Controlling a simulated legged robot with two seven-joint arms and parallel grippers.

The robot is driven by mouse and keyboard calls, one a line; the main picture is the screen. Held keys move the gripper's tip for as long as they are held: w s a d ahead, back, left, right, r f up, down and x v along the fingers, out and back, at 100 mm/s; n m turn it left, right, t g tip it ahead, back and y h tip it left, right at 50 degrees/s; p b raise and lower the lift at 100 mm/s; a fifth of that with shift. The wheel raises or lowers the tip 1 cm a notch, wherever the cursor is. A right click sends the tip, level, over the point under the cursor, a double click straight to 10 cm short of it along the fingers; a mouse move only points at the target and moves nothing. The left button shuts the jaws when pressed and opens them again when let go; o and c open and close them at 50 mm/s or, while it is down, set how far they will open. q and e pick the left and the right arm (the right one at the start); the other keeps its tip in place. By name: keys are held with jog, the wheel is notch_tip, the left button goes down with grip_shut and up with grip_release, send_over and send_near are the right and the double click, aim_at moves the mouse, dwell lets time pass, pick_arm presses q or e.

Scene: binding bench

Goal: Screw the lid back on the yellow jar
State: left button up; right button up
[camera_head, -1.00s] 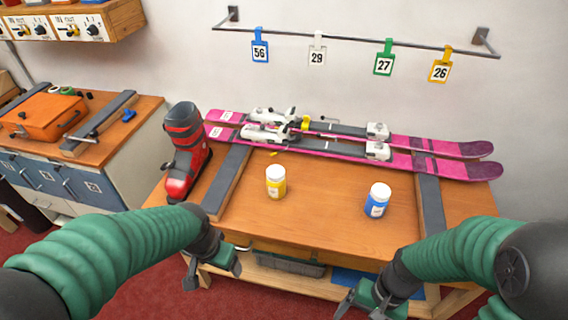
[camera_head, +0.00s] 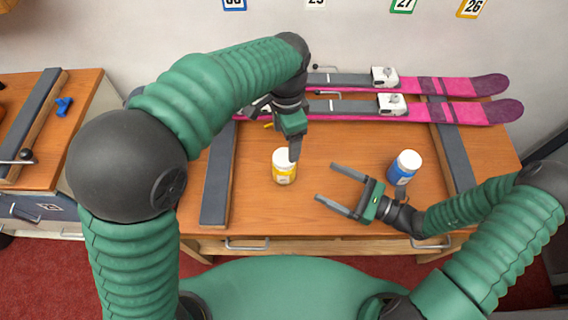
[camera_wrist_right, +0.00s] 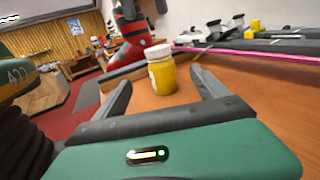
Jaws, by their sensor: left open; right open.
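The yellow jar (camera_head: 284,175) stands upright on the wooden bench, with its white lid (camera_head: 281,155) on top. I cannot tell how tightly the lid sits. In the right wrist view the yellow jar (camera_wrist_right: 163,77) stands ahead, between the lines of my fingers. My left gripper (camera_head: 293,150) reaches down from above, open, with a finger close beside the lid; I cannot tell if it touches. My right gripper (camera_head: 325,182) is open and empty, low over the bench to the right of the jar, its fingers pointing at the jar without reaching it.
A blue jar (camera_head: 401,175) with a white lid stands to the right, just behind my right gripper. Pink skis (camera_head: 460,110) lie along the back of the bench. Dark padded bars (camera_head: 217,190) run across both sides.

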aim_at(275, 158)
pick_arm(q)
jog(key=shift+w, duration=0.1)
jog(key=shift+w+f, duration=0.1)
pick_arm(e)
jog(key=shift+w+a+f, duration=0.1)
jog(key=shift+w+a, duration=0.2)
pick_arm(q)
jog(key=shift+a, duration=0.15)
pick_arm(e)
jog(key=x, duration=1.5)
jog(key=shift+a, duration=0.25)
pick_arm(q)
jog(key=shift+a, duration=0.15)
pick_arm(e)
jog(key=shift+w+a, duration=0.3)
jog(key=shift+a, duration=0.25)
